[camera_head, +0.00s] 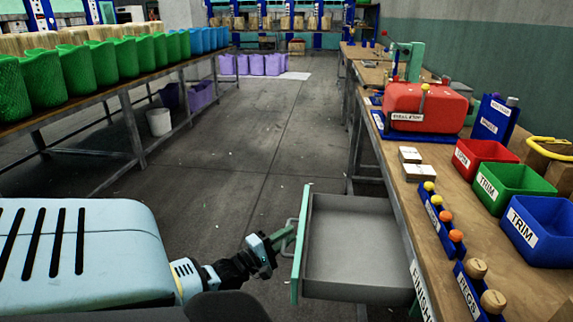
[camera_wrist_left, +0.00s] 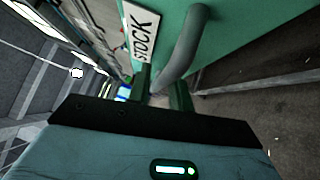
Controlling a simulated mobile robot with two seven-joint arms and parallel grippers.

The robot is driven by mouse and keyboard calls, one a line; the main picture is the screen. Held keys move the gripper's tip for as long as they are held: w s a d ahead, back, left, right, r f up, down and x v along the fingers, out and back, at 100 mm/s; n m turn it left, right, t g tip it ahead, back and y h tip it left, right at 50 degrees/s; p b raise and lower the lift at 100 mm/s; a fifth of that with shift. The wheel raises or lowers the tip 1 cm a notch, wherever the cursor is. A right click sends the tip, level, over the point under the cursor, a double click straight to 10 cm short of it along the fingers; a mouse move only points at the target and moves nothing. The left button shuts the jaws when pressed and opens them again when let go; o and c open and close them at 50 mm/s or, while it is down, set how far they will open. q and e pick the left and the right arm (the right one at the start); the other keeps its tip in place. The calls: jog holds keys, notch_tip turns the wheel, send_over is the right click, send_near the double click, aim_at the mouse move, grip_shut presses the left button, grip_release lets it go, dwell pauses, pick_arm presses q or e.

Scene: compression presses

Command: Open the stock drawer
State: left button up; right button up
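The stock drawer (camera_head: 355,245) is pulled well out from under the right-hand bench. It is grey inside and looks empty, with a green front. The green front (camera_wrist_left: 235,40) fills the top of the left wrist view, with a white STOCK label (camera_wrist_left: 140,32). A grey bar handle (camera_wrist_left: 182,45) stands out from that front. My left gripper (camera_head: 286,236) is at the handle. In the left wrist view its two dark fingers (camera_wrist_left: 163,92) lie on either side of the handle bar and appear closed on it. My right gripper is not in view.
The right bench (camera_head: 535,285) carries a red press (camera_head: 427,107), a red bin (camera_head: 484,158), a green bin (camera_head: 512,188) and a blue bin (camera_head: 545,235). A left bench holds several green and blue bins. The floor aisle (camera_head: 240,160) between the benches is clear.

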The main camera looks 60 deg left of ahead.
pick_arm(q)
jog(key=shift+o, duration=0.9)
jog(key=shift+s, duration=0.1)
jog(key=s+f, duration=0.1)
jog(key=s, duration=0.6)
jog(key=shift+s+d, duration=0.3)
jog(key=shift+d, duration=0.05)
